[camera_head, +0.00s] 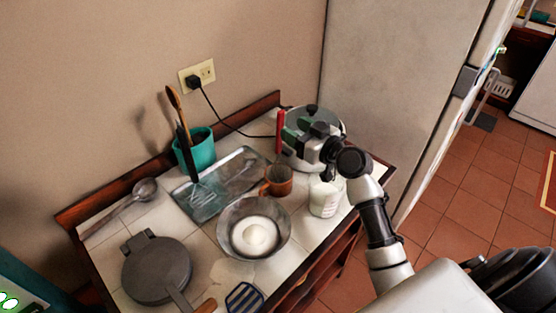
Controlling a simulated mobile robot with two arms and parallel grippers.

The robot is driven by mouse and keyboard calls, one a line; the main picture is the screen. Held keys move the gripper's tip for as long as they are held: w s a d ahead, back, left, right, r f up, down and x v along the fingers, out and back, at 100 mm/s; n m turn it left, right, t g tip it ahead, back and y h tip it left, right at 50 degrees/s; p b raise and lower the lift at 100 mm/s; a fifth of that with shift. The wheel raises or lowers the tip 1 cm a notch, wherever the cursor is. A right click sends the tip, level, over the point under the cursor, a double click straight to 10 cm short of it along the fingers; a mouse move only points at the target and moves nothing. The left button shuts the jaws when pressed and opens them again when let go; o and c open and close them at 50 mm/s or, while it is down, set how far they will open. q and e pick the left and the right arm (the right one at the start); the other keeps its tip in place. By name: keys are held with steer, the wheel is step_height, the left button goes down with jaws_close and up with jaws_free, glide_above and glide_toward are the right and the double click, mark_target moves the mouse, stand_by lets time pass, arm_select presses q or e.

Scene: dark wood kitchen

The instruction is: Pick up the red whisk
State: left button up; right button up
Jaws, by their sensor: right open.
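A thin upright red handle (280,132), which looks like the red whisk's, stands near the back right of the tiled table. Its lower end meets the brown mug (279,188); I cannot clearly tell whether its wires sit in the mug or behind it. My right gripper (288,142) reaches in from the right, over the table, with its jaws open and fingers just right of the red handle. I see no grip on the handle; whether a finger touches it is unclear. My left gripper is out of view.
A metal pot (301,117) stands behind my right gripper. Nearby are a glass jar (324,200), a bowl of white powder (236,234), a metal tray (240,163), a teal pot of utensils (197,150) and a round iron (157,270). A fridge (395,80) stands right.

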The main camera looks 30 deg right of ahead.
mark_target(282, 123)
steer(key=shift+x, duration=0.85)
steer(key=w+p, duration=0.1)
steer(key=w+a+p, duration=0.2)
steer(key=shift+w+r, duration=0.35)
steer(key=shift+r, duration=0.05)
steer(key=shift+w+a+f, duration=0.15)
steer(key=shift+w+a, duration=0.1)
steer(key=shift+w, duration=0.3)
steer(key=shift+s+d, duration=0.1)
steer(key=shift+c, duration=0.8)
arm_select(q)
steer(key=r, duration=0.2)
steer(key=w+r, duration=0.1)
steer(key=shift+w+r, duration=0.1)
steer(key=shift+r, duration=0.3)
arm_select(e)
jaws_close()
